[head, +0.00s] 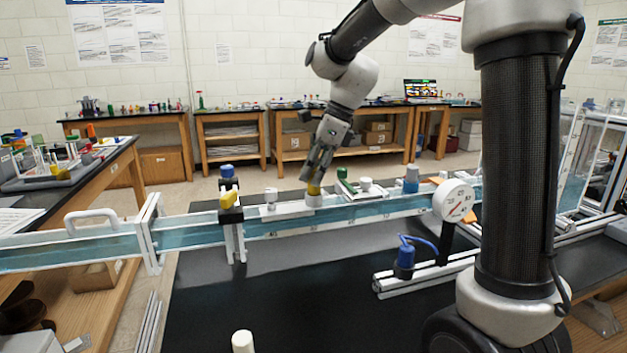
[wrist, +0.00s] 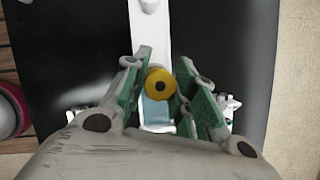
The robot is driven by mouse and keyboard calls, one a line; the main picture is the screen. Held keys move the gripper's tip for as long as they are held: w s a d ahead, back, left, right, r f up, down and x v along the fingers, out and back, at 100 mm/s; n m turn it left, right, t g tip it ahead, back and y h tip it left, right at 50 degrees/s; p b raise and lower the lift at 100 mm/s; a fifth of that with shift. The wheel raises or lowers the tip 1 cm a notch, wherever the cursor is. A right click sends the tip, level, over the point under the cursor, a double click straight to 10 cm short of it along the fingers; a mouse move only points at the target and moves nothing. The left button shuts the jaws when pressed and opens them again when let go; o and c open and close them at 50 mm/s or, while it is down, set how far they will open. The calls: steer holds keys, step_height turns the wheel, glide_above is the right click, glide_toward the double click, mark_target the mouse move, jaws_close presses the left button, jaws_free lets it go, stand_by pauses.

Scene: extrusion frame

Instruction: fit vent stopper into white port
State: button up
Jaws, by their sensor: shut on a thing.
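The yellow vent stopper (head: 313,189) is held upright, or nearly so, between the fingers of my gripper (head: 314,179). In the wrist view the stopper (wrist: 159,84) shows as a yellow disc with a dark centre, between the green finger pads of my gripper (wrist: 163,77). A white port (head: 314,201) stands directly under the stopper on the channel's white top strip. I cannot tell whether the stopper's lower end is inside the port or just above it. The stopper hides the port in the wrist view.
The clear water channel (head: 375,211) runs across the black bench. Along it stand a white fitting (head: 270,196), a green cap (head: 342,173), another white fitting (head: 365,184), a blue-topped bottle (head: 411,178) and a round gauge (head: 455,201). A yellow-handled valve (head: 229,201) sits left.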

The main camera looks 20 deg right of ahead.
steer(key=shift+f, duration=1)
steer(key=o, duration=0.9)
steer(key=shift+f, duration=0.15)
steer(key=v, duration=1.2)
steer(key=s+d+f+n+t+h, duration=0.1)
steer(key=s+d+f+n, duration=0.2)
steer(key=s+n, duration=0.4)
steer(key=s+d+f+n+t+h, duration=0.1)
steer(key=s+d+f+n+h, duration=0.1)
steer(key=s+n, duration=0.5)
steer(key=s+d+f+n+h, duration=0.1)
steer(key=s+d+f+n, duration=0.2)
steer(key=s, duration=0.8)
steer(key=shift+d+f+n+t, duration=0.2)
steer(key=shift+d+n, duration=0.45)
steer(key=shift+n, duration=0.55)
steer(key=shift+d+f+n+t, duration=0.2)
steer(key=shift+d+n, duration=0.4)
steer(key=shift+n, duration=0.6)
